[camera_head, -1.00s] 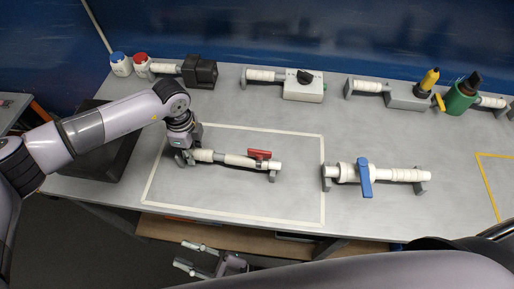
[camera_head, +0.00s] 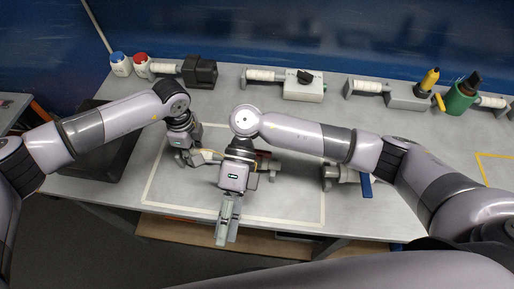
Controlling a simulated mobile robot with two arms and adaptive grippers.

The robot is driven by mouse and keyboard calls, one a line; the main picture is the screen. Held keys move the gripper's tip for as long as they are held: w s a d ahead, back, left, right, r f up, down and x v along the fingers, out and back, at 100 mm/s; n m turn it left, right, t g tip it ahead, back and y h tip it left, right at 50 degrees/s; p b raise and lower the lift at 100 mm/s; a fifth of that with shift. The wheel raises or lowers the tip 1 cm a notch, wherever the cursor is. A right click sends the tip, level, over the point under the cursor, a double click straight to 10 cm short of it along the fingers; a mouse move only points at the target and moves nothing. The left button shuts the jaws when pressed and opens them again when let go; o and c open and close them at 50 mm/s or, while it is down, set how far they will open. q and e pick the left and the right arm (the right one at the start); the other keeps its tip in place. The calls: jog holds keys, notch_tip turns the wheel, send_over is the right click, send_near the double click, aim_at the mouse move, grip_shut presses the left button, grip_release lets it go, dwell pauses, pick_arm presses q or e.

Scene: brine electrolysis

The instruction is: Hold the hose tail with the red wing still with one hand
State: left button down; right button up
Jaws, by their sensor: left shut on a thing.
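The hose tail (camera_head: 210,155) with the red wing lies along the grey table inside the white outlined area. My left gripper (camera_head: 190,158) is shut on its left end. Only a sliver of the red wing (camera_head: 263,154) shows, since my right gripper and wrist cover the middle of the piece. Its right end on a grey support (camera_head: 274,171) still shows. My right gripper (camera_head: 227,232) hangs in front of the piece, its fingers pointing toward the table's front edge. The fingers look close together and hold nothing visible; I cannot tell how far they are apart.
A valve with a blue handle (camera_head: 366,186) stands to the right, partly behind my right arm. Along the back are white pots with blue (camera_head: 120,64) and red (camera_head: 142,65) lids, a black block (camera_head: 199,71), a switch box (camera_head: 303,86) and a green holder (camera_head: 459,99).

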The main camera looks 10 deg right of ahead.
jog(key=w+d+r+t+h, duration=0.3)
jog(key=w+d+t, duration=0.35)
jog(key=w, duration=0.45)
jog(key=t+h, duration=0.2)
jog(key=t, duration=0.3)
send_near(260, 151)
notch_tip(260, 151, down, 9)
jog(key=shift+f, duration=0.15)
grip_shut()
